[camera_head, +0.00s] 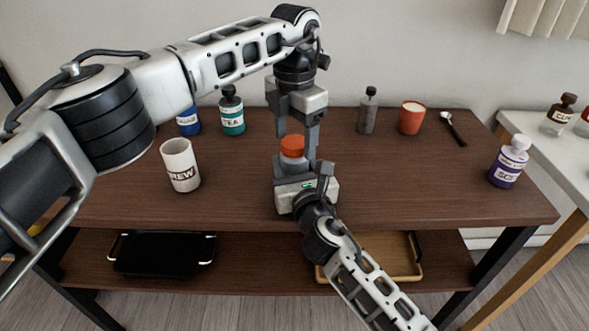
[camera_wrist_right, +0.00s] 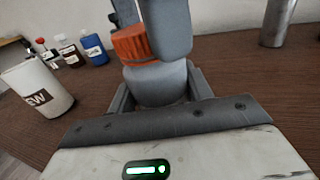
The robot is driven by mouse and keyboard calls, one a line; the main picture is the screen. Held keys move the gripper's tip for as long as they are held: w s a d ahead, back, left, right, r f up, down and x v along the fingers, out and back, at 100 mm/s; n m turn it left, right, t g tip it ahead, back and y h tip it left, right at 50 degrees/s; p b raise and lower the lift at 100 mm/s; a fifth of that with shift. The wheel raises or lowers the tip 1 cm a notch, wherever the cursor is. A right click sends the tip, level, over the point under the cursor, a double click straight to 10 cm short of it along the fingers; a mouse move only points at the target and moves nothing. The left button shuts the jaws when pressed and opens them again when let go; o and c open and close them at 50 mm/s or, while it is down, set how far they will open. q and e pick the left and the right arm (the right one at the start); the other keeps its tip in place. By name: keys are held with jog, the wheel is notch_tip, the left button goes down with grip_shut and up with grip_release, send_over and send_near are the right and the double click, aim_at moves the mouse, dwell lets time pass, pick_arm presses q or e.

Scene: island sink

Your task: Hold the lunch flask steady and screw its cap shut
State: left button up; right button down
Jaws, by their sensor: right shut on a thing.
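The lunch flask (camera_head: 291,165) stands upright near the middle of the wooden table, with a grey body and an orange-red cap (camera_head: 292,146) on top. My right gripper (camera_head: 293,172) is shut around the flask body from the front. In the right wrist view the grey flask body (camera_wrist_right: 158,82) sits between its jaws, under the orange cap (camera_wrist_right: 133,44). My left gripper (camera_head: 296,136) points down from above, its fingers apart on either side of the cap. One finger hides part of the cap in the right wrist view. I cannot tell whether the fingers touch the cap.
A white mug (camera_head: 180,165) stands to the left. A blue jar (camera_head: 188,122) and a teal tea bottle (camera_head: 231,112) are behind it. A grey bottle (camera_head: 367,112), a red cup (camera_head: 411,118) and a spoon (camera_head: 453,128) lie back right. A purple bottle (camera_head: 509,163) stands near the right edge.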

pick_arm(q)
jog(key=shift+r, duration=2.25)
jog(key=shift+c, duration=0.4)
notch_tip(320, 180, up, 4)
jog(key=n, duration=0.5)
jog(key=shift+f+n, duration=0.25)
jog(key=shift+n, duration=0.05)
jog(key=shift+f, duration=0.15)
jog(key=shift+f, duration=3.9)
